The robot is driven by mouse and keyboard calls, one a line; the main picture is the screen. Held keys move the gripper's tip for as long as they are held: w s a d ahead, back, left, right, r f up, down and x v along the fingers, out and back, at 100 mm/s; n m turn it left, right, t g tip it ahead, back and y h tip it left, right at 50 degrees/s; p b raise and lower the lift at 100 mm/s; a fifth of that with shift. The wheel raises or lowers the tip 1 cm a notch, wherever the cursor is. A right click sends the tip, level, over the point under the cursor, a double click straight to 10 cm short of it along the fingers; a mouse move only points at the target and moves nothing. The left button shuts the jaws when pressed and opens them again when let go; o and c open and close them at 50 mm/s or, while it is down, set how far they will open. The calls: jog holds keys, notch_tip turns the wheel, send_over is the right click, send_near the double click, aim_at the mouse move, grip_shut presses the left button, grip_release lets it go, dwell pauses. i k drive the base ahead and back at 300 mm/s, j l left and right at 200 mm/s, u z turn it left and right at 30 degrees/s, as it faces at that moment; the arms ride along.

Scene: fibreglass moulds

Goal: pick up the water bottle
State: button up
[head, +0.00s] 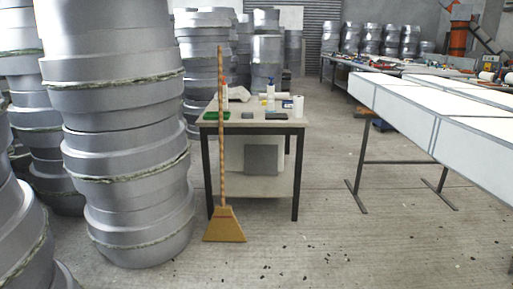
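A small upright bottle (270,96), white and blue with a narrow top, stands near the middle of a light-topped work table (262,124). It may be the water bottle, but it is too small to be sure. Another slim pale item stands at the left of the table, partly behind the broom handle, and I cannot tell what it is. My gripper is not in view.
A broom (224,224) leans against the table's front left. A white roll (298,106) and a green tray (214,116) share the tabletop. Tall grey mould stacks (125,150) crowd the left. A long white-topped bench (440,115) stands right. The floor in front is open.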

aim_at(270, 88)
jog(key=i+j, duration=0.15)
jog(key=i, duration=2.9)
jog(key=i+j, duration=0.15)
jog(key=i, duration=0.65)
